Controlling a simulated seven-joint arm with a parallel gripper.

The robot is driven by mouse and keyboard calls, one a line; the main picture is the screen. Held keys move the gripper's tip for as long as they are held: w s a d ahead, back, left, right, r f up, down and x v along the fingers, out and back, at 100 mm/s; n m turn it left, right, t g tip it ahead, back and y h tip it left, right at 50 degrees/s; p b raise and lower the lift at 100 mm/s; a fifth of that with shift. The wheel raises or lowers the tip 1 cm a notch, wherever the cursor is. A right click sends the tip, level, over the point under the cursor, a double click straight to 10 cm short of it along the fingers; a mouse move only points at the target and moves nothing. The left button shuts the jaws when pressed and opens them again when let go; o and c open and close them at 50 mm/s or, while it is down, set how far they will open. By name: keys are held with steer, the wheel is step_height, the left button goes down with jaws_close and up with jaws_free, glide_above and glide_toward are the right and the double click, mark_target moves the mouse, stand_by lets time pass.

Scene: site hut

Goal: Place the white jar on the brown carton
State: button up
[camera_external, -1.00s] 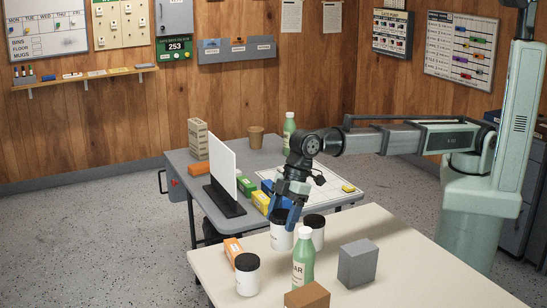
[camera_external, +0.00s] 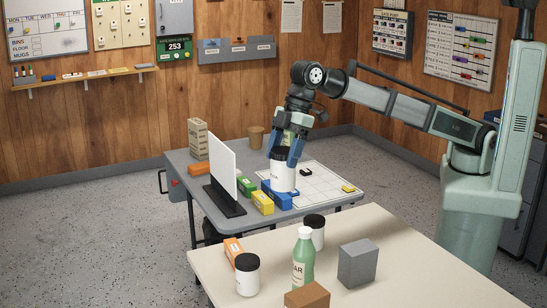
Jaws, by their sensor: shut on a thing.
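My gripper (camera_external: 287,157) is shut on a white jar (camera_external: 283,174) and holds it upright. In the picture the jar is over the grey table, just above a blue box (camera_external: 282,201); I cannot tell its exact height. Two similar white jars with black lids stand on the cream table, one at the left (camera_external: 247,277) and one farther back (camera_external: 315,236). A brown carton (camera_external: 307,297) is at the cream table's front, partly cut off by the picture's edge. A taller tan carton (camera_external: 198,139) stands at the grey table's back left.
The cream table (camera_external: 420,265) also bears a green bottle (camera_external: 303,263), a grey block (camera_external: 357,264) and an orange box (camera_external: 233,249). On the grey table (camera_external: 182,166) are a white upright panel (camera_external: 222,168), a yellow box (camera_external: 262,202) and a brown cup (camera_external: 256,138). The cream table's right side is clear.

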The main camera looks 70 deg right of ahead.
steer(key=s+a+n+g, duration=0.1)
steer(key=s+a+n, duration=0.1)
steer(key=s+a, duration=0.6)
steer(key=s+a+n+g, duration=0.15)
steer(key=s+a, duration=0.25)
steer(key=a, duration=0.9)
steer(key=shift+n+t+y, duration=0.3)
steer(key=shift+n+t, duration=0.05)
steer(key=shift+t, duration=0.1)
steer(key=shift+s+d+f, duration=0.1)
steer(key=shift+d+f, duration=0.05)
steer(key=shift+f, duration=3.7)
steer(key=shift+s+d+f, duration=0.1)
steer(key=shift+d+f, duration=0.05)
steer(key=shift+f, duration=3.65)
steer(key=o, duration=1.7)
steer(key=shift+f, duration=0.1)
steer(key=shift+c, duration=0.2)
steer(key=v, duration=1.2)
